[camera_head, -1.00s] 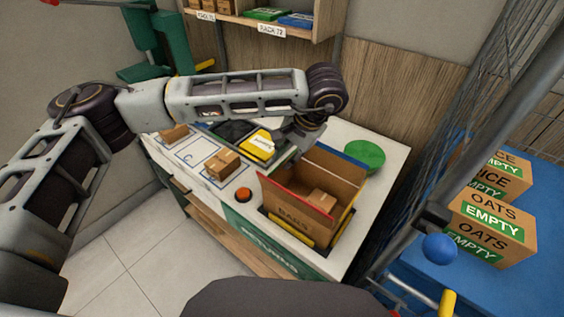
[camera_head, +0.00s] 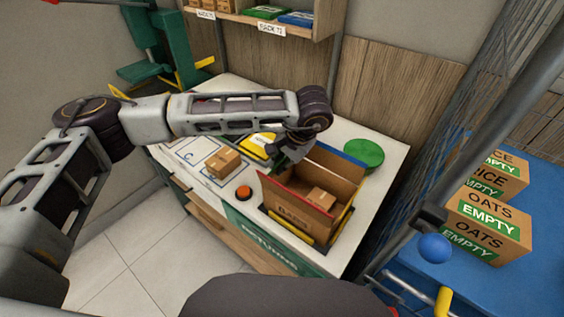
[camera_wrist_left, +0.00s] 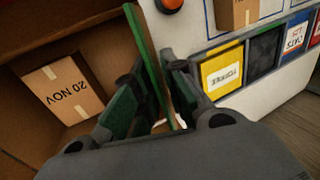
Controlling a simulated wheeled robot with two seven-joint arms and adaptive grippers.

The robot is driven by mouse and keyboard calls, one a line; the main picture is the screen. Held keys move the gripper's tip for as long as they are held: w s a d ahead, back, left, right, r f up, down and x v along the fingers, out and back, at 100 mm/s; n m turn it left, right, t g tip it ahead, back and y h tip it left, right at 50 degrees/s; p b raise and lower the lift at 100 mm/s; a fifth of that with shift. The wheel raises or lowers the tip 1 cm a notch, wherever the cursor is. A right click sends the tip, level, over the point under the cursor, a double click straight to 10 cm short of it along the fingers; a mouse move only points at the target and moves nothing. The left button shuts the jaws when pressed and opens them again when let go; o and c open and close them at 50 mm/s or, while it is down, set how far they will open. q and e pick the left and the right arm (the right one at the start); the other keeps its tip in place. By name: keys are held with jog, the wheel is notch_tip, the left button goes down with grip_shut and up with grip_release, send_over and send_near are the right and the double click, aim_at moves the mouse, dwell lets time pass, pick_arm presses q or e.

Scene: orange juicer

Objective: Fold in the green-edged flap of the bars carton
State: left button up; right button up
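The open bars carton (camera_head: 301,224) stands on the counter, with a small brown box (camera_head: 321,198) inside. Its red-edged flap stands up at the front, and its blue-edged flap at the back. My left gripper (camera_head: 287,157) is at the carton's far left side, partly hidden by its own wrist in the head view. In the left wrist view, the green-edged flap (camera_wrist_left: 146,58) stands between the two fingers of the left gripper (camera_wrist_left: 152,85). The fingers are spread, with gaps visible beside the flap. The small box (camera_wrist_left: 63,88) reads "20 NOV". My right gripper is not in view.
A red-orange button (camera_head: 243,193) and a small brown box (camera_head: 222,163) are left of the carton. A green disc (camera_head: 363,153) lies behind it. Oats cartons (camera_head: 487,230) stand on a blue surface at right.

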pick_arm(q)
grip_shut()
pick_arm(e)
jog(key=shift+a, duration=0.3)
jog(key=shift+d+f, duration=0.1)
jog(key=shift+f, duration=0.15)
pick_arm(q)
jog(key=shift+s+d+f+t+y+b, duration=0.25)
jog(key=shift+t+y+b, duration=0.4)
jog(key=shift+y+b, duration=0.35)
jog(key=shift+s+d+f+t+y+b, duration=0.1)
jog(key=shift+d+f+t+y+b, duration=0.2)
jog(key=shift+t+y+b, duration=0.5)
jog(key=shift+s+d+f+t+y+b, duration=0.25)
jog(key=shift+t+y+b, duration=0.2)
jog(key=shift+y+b, duration=0.7)
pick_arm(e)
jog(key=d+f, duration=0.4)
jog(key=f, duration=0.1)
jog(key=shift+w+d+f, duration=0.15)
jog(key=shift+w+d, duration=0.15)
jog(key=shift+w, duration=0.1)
